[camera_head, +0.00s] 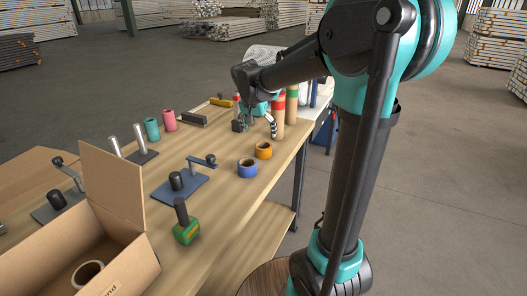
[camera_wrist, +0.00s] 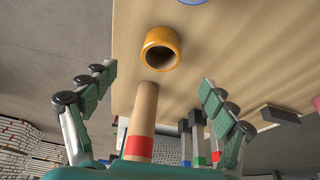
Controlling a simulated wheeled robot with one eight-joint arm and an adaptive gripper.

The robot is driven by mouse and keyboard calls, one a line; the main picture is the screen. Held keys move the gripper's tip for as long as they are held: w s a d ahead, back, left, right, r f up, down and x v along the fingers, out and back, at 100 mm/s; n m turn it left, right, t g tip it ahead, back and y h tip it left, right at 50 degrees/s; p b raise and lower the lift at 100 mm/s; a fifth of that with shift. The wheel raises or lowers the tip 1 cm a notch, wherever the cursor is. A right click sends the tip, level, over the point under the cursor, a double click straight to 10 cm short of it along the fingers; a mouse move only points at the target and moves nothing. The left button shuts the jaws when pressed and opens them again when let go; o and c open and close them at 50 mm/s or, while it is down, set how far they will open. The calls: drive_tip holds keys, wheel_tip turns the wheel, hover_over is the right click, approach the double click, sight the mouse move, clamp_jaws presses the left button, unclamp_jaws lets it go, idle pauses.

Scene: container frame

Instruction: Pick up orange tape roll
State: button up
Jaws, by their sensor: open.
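The orange tape roll (camera_head: 264,150) stands on the wooden table near its right edge, just beyond a blue tape roll (camera_head: 247,168). In the wrist view the orange tape roll (camera_wrist: 161,49) is at the upper middle, ahead of the fingers and apart from them. My gripper (camera_head: 256,124) is behind the orange roll in the head view, over the table. In the wrist view my gripper (camera_wrist: 155,88) has its two green-padded fingers spread wide with nothing held between them.
A brown cylinder with a red band (camera_wrist: 140,122) stands between the fingers' sides in the wrist view. It seems to be among the tall cylinders (camera_head: 278,115) behind the gripper. An open cardboard box (camera_head: 122,190) is at the front left. A green-headed tool (camera_head: 186,231) stands nearer.

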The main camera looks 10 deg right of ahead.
sight(263, 146)
drive_tip(key=x, duration=1)
drive_tip(key=shift+w+d+f, duration=0.1)
drive_tip(key=shift+w+f, duration=0.15)
drive_tip(key=shift+w, duration=0.25)
drive_tip(key=shift+w+d+f, duration=0.1)
drive_tip(key=shift+w+f, duration=0.1)
drive_tip(key=shift+f, duration=0.45)
drive_tip(key=shift+c, duration=0.2)
drive_tip(key=c, duration=1.2)
